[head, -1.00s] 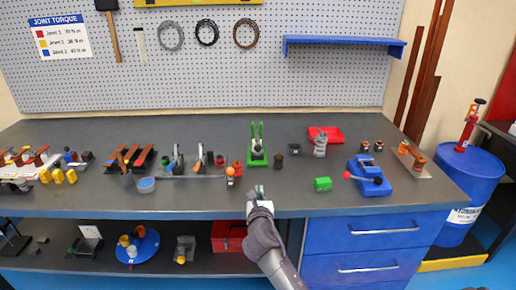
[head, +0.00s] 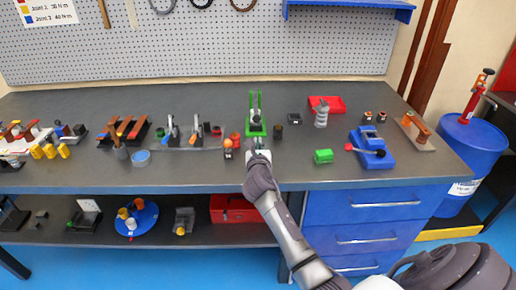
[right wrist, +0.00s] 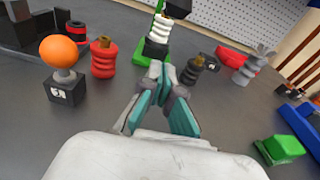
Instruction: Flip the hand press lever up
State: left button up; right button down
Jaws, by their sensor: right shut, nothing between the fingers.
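A green upright device (head: 255,128) with a dark and pale part in its middle stands on the bench straight ahead. A blue device (head: 371,158) sits further right, with a low lever ending in a red knob (head: 348,147). I cannot tell for sure which one is the hand press. My right gripper (head: 257,145) is shut and empty, just in front of the green device; its fingertips (right wrist: 168,76) meet. My left gripper is not in view.
An orange ball on a black block (right wrist: 66,88) and a red ribbed piece (right wrist: 103,58) stand left of my right gripper. A dark ribbed piece (right wrist: 192,70) and a green block (head: 323,156) are to its right. The bench front strip is clear.

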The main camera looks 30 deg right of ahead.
jog(key=x, duration=0.4)
notch_tip(320, 180, up, 4)
jog(key=shift+f+p, duration=0.2)
jog(key=shift+p, duration=0.6)
jog(key=shift+a+r, duration=0.1)
jog(key=shift+r, duration=0.05)
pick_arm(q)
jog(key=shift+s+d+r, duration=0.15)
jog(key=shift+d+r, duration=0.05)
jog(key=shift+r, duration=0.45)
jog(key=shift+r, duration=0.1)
